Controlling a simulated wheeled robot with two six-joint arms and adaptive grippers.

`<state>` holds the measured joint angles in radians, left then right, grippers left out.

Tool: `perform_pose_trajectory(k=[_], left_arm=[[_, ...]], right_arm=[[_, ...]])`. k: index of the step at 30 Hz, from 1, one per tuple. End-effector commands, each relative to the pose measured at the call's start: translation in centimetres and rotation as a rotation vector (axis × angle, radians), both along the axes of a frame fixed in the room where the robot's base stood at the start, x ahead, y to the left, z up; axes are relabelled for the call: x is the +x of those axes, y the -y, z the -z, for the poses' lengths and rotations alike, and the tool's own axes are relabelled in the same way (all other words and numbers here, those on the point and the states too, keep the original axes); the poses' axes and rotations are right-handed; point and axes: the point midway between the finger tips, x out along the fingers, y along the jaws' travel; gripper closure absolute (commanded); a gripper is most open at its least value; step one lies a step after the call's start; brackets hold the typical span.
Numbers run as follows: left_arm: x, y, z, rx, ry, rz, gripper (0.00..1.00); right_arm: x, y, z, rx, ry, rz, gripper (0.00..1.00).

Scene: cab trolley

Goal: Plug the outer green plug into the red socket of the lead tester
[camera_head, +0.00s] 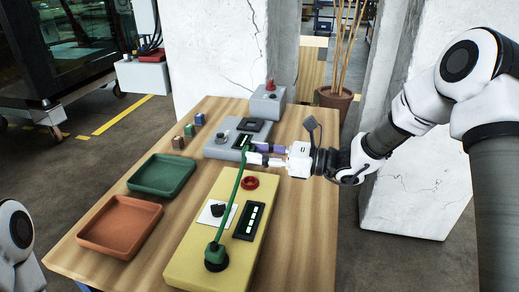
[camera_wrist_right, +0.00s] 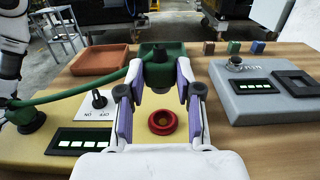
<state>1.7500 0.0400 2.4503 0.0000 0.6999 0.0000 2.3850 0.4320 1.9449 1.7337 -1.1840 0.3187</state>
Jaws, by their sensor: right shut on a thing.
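The yellow lead tester (camera_head: 188,262) lies on the wooden table. Its red socket (camera_head: 250,182) is an empty ring near the far end; it also shows in the wrist view (camera_wrist_right: 162,122). My right gripper (camera_head: 250,153) is shut on a green plug (camera_wrist_right: 158,74), held above the tester beyond the red socket and apart from it. A green cable (camera_head: 232,200) runs from this plug to another green plug (camera_head: 215,251), seated in a black socket at the near end. My left gripper is not in view; only part of that arm shows at the left edge.
A green tray (camera_head: 185,190) and an orange tray (camera_head: 92,245) lie left of the tester. A grey device (camera_head: 212,152), a grey box with a red button (camera_head: 262,107) and small coloured blocks (camera_head: 189,130) stand farther back. The tester has a knob and a lit display (camera_head: 258,214).

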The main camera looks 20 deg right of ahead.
Motion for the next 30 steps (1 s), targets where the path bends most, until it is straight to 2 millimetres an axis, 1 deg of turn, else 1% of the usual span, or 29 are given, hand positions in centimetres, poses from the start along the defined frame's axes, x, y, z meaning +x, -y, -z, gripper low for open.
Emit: perform_pose_trajectory(k=[5, 15, 18, 30], left_arm=[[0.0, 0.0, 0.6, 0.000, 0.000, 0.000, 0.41], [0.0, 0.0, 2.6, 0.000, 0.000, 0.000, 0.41], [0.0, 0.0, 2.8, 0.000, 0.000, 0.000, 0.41], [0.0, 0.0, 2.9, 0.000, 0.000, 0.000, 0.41]], right_arm=[[0.0, 0.0, 1.0, 0.001, 0.001, -0.001, 1.00], [0.0, 0.0, 4.1, 0.001, -0.001, -0.002, 1.00], [0.0, 0.0, 4.6, 0.001, -0.001, -0.002, 1.00], [0.0, 0.0, 4.8, 0.000, 0.000, -0.002, 1.00]])
